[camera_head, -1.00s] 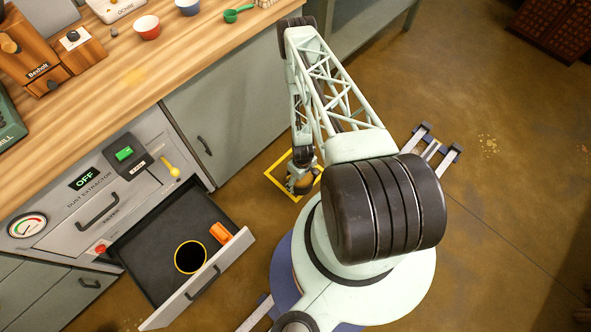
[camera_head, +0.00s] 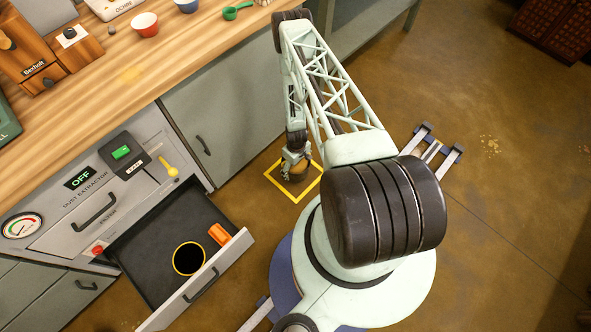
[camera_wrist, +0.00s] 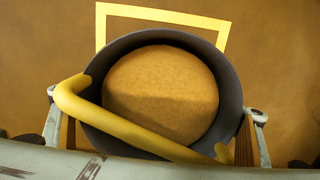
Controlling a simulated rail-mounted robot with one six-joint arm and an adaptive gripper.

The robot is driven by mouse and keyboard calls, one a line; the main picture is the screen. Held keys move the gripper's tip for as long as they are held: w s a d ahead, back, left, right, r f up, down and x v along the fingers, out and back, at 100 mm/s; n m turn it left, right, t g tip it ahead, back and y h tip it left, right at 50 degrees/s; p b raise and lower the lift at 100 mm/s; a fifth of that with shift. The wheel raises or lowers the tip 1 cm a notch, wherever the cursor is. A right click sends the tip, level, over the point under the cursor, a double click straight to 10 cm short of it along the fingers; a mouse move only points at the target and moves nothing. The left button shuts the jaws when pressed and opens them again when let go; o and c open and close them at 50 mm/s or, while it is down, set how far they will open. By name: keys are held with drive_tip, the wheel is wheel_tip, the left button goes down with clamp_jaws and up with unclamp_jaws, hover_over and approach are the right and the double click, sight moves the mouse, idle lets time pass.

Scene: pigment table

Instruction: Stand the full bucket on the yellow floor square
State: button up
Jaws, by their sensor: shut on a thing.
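The full bucket (camera_wrist: 233,95) is dark grey with a yellow handle and holds an ochre mass, seen from above in the wrist view. My gripper (camera_wrist: 155,118) is shut on it, with a finger at each side. In the head view, my gripper (camera_head: 296,160) hangs low with the bucket (camera_head: 294,177) beneath it, over the inside of the yellow floor square (camera_head: 280,188). The square's outline (camera_wrist: 165,13) shows beyond the bucket in the wrist view, partly hidden by it. I cannot tell whether the bucket's base touches the floor.
A grey cabinet (camera_head: 225,125) stands close to the left of the square. An open drawer (camera_head: 150,240) at lower left holds a dark round container with a yellow rim (camera_head: 188,259) and an orange object (camera_head: 219,234). Floor to the right is mostly clear.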

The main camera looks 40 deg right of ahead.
sight(296, 170)
drive_tip(key=shift+w, duration=0.1)
drive_tip(key=shift+w+d+f, duration=0.1)
drive_tip(key=shift+w+d, duration=0.2)
drive_tip(key=shift+w, duration=0.25)
drive_tip(key=shift+f+b, duration=0.8)
drive_tip(key=shift+f, duration=0.95)
drive_tip(key=shift+f, duration=0.1)
drive_tip(key=o, duration=1.2)
drive_tip(key=shift+s, duration=0.1)
drive_tip(key=shift+c, duration=0.2)
wheel_tip(296, 170, up, 12)
drive_tip(key=p, duration=0.3)
